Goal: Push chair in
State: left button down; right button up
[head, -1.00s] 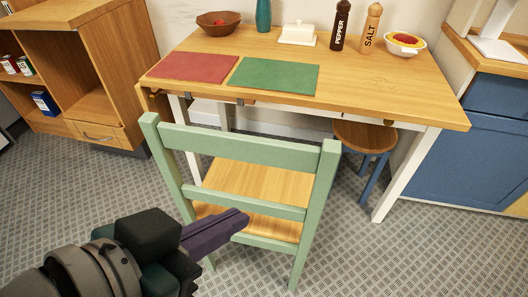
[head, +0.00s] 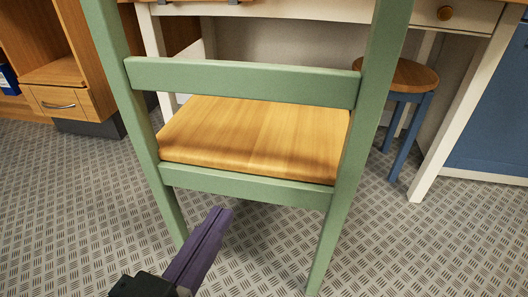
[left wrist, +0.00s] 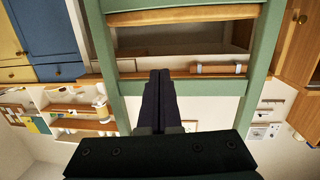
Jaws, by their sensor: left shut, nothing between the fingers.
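The green chair (head: 240,82) with a wooden seat (head: 255,135) stands with its back toward me, in front of the white-legged table (head: 310,10). Its seat front is near the table's edge. My left gripper (head: 222,217) is shut and empty, low behind the chair's back, just below the rear seat rail. In the left wrist view the shut fingers (left wrist: 160,75) point at the chair's green frame (left wrist: 105,60). I cannot tell whether they touch it. My right gripper is not in view.
A round stool (head: 402,76) with blue legs stands under the table at the right. A wooden cabinet (head: 62,62) is at the left and a blue cabinet (head: 492,130) at the right. The patterned floor (head: 75,215) around the chair is clear.

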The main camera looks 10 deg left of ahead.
aim_at(236, 188)
pick_arm(q)
notch_tip(236, 188, down, 12)
jog(key=a+n+t+y+b, duration=0.1)
jog(key=a+y+b, duration=0.15)
jog(key=b, duration=0.65)
jog(key=w+b, duration=0.4)
jog(key=w, duration=0.9)
jog(key=shift+w+a, duration=0.15)
jog(key=shift+a, duration=0.05)
jog(key=shift+w, duration=0.15)
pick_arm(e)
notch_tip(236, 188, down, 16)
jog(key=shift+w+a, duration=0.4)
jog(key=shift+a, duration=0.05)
